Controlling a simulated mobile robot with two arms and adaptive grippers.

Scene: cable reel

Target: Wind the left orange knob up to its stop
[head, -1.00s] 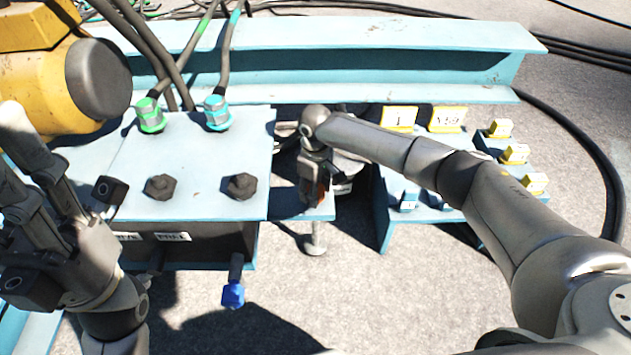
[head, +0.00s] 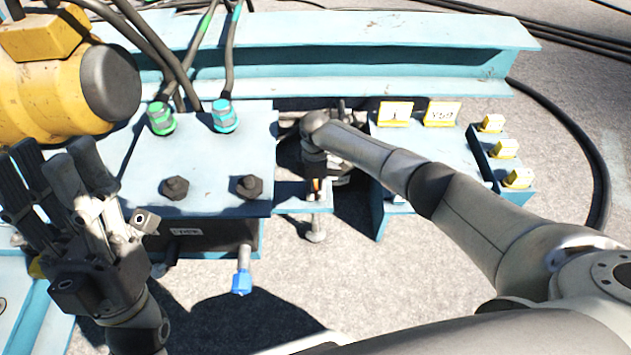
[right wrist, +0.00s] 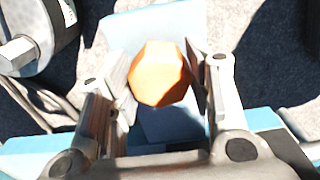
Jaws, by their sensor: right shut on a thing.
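An orange knob (right wrist: 160,74) with a faceted top sits between the fingers of my right gripper (right wrist: 155,85) in the right wrist view. The gripper is shut on it. In the head view, only a small orange patch of the knob (head: 316,185) shows below my right gripper (head: 315,178), beside the light blue plate; the rest is hidden. I cannot tell from the views whether this is the left knob, or how far it is wound. My left gripper (head: 55,165) is at the far left with its fingers apart, empty.
A light blue box (head: 205,150) with dark bolts and green and cyan cable connectors stands left of the knob. A blue-tipped fitting (head: 241,282) sticks out from its front. A light blue beam (head: 350,35) runs behind. Yellow blocks (head: 505,149) stand at the right.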

